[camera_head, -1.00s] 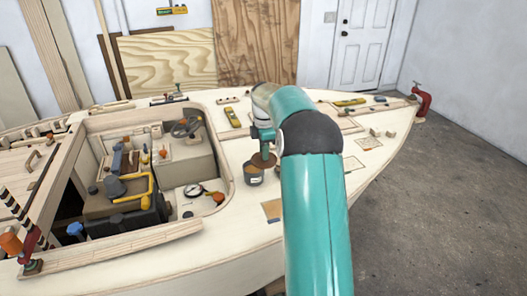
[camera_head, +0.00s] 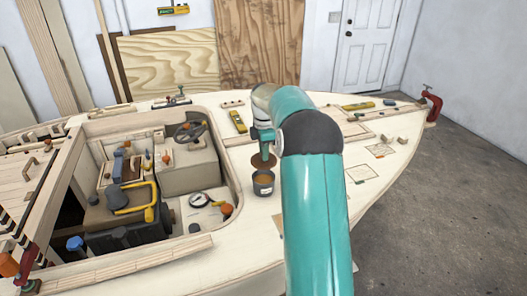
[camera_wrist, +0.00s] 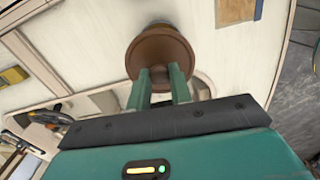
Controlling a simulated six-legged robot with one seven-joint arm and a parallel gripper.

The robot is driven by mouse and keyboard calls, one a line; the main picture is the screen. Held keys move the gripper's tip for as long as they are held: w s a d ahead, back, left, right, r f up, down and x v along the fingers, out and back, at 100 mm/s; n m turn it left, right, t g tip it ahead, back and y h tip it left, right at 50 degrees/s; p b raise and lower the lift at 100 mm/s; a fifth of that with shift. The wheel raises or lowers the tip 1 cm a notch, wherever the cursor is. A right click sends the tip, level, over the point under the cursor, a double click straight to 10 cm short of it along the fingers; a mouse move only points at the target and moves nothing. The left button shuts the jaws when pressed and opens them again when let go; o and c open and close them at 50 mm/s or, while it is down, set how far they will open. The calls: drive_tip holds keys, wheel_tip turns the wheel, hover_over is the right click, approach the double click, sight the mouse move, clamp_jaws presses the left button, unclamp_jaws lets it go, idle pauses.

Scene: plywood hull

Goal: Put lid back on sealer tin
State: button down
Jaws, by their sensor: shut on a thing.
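The sealer tin (camera_head: 263,185) is a small dark grey can with a pale label. It stands on the pale deck just right of the cockpit opening, and its brown contents show at the open top. The brown round lid (camera_head: 265,160) is in my gripper (camera_head: 264,152), raised and just above the tin's far rim in the head view. In the wrist view, the two green fingers (camera_wrist: 160,78) are shut on the middle of the lid (camera_wrist: 160,45). The lid hides most of what lies behind it there; whether it touches the tin cannot be told.
The cockpit opening left of the tin holds an engine with a yellow pipe (camera_head: 135,200), a steering wheel (camera_head: 190,131) and a round gauge (camera_head: 199,200). Small wood blocks and a red clamp (camera_head: 431,106) are at right.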

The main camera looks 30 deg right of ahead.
drive_tip(key=shift+w+a, duration=0.1)
drive_tip(key=shift+w, duration=0.05)
drive_tip(key=shift+s, duration=0.2)
drive_tip(key=shift+f, duration=0.35)
drive_tip(key=shift+w+f, duration=0.1)
drive_tip(key=shift+f, duration=0.3)
drive_tip(key=shift+s+f, duration=0.2)
drive_tip(key=shift+f, duration=0.45)
drive_tip(key=shift+w+f, duration=0.1)
drive_tip(key=shift+f, duration=1.65)
drive_tip(key=shift+f, duration=0.15)
drive_tip(key=c, duration=0.7)
unclamp_jaws()
